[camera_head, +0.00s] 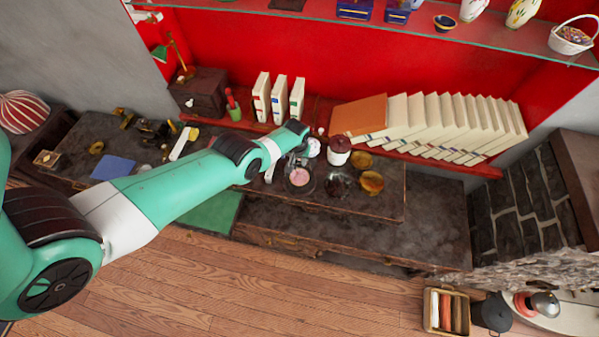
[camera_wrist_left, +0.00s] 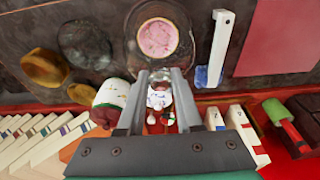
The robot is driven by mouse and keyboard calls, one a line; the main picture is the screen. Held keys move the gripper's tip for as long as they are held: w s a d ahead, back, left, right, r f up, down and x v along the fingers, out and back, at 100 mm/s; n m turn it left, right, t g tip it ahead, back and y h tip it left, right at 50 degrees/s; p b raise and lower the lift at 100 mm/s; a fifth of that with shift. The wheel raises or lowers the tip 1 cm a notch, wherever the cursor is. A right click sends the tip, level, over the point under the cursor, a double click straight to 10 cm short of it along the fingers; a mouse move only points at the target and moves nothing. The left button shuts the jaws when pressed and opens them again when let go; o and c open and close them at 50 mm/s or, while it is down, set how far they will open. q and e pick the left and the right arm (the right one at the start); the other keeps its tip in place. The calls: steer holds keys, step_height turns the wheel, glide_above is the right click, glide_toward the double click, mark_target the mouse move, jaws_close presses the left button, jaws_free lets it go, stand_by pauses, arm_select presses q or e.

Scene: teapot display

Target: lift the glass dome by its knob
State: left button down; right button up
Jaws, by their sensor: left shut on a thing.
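The clear glass dome (camera_wrist_left: 133,42) shows as a round rim around a pink disc (camera_wrist_left: 157,38) in the left wrist view. In the head view, the pink disc (camera_head: 299,177) lies within a dark round outline on the cabinet top. The knob is mostly hidden by the fingers. I cannot tell whether the dome's rim touches the surface below. My right gripper is in neither view.
A white jar with a dark red lid (camera_head: 339,151) stands close beside my left gripper. Brown-gold round pieces (camera_head: 371,183) lie to its right. A row of books (camera_head: 430,125) stands behind. A white bar (camera_wrist_left: 222,45) lies on the other side.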

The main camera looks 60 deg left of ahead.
arm_select(q)
steer(key=shift+w+a+r+p, duration=0.1)
steer(key=shift+w+r+p, duration=0.1)
steer(key=shift+r+p, duration=0.65)
step_height(320, 180, up, 6)
steer(key=p, duration=0.5)
steer(key=shift+r, duration=0.15)
